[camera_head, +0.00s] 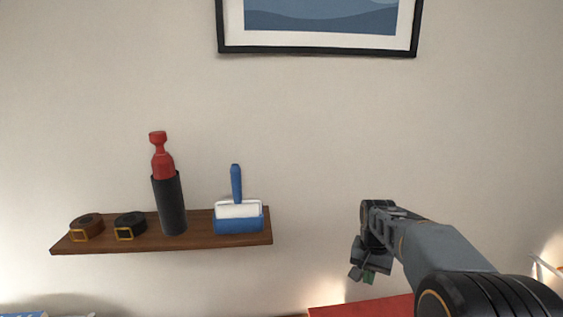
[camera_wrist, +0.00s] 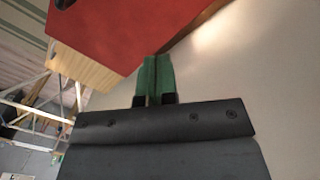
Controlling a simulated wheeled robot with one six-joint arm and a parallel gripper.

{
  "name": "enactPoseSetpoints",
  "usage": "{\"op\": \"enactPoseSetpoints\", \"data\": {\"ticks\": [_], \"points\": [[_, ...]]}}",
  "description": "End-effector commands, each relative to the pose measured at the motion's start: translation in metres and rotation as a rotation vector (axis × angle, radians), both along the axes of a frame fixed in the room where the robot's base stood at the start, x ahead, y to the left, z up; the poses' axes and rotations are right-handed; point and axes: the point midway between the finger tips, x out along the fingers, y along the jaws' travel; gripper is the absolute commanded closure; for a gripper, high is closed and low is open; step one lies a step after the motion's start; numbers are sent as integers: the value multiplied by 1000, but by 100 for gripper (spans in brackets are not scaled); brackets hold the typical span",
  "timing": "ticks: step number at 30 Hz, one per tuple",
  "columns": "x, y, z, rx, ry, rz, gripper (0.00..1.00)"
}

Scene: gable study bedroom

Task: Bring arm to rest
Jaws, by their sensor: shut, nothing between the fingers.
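My arm reaches in from the lower right of the head view and bends down at its wrist. My gripper (camera_head: 362,275) hangs at the end of it, in front of the wall and just above a red surface (camera_head: 360,308). In the wrist view my gripper (camera_wrist: 157,62) shows two green fingertips pressed together with nothing between them. The red surface, with a pale wooden edge, fills the upper left of the wrist view (camera_wrist: 140,30). The fingertips appear close to its edge; I cannot tell whether they touch it.
A wooden wall shelf (camera_head: 165,241) holds a brown rolled belt (camera_head: 86,227), a black rolled belt (camera_head: 131,226), a red-and-black bottle-like object (camera_head: 169,200) and a blue-and-white brush-like item (camera_head: 238,212). A framed picture (camera_head: 318,50) hangs above. The wall between shelf and arm is clear.

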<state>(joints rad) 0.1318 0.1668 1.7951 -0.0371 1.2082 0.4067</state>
Motion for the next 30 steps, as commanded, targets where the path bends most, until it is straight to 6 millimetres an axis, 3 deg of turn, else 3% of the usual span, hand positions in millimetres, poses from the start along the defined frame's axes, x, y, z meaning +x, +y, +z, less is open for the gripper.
{"op": "enactPoseSetpoints", "data": {"ticks": [1,6,13,18,30], "points": [[-21,9,3,1,-41,99,100],[-83,32,1,-17,-173,379,100],[-143,50,-3,-44,-292,502,100],[-159,56,6,-57,-350,520,100],[-160,59,17,-64,-390,531,100]]}}
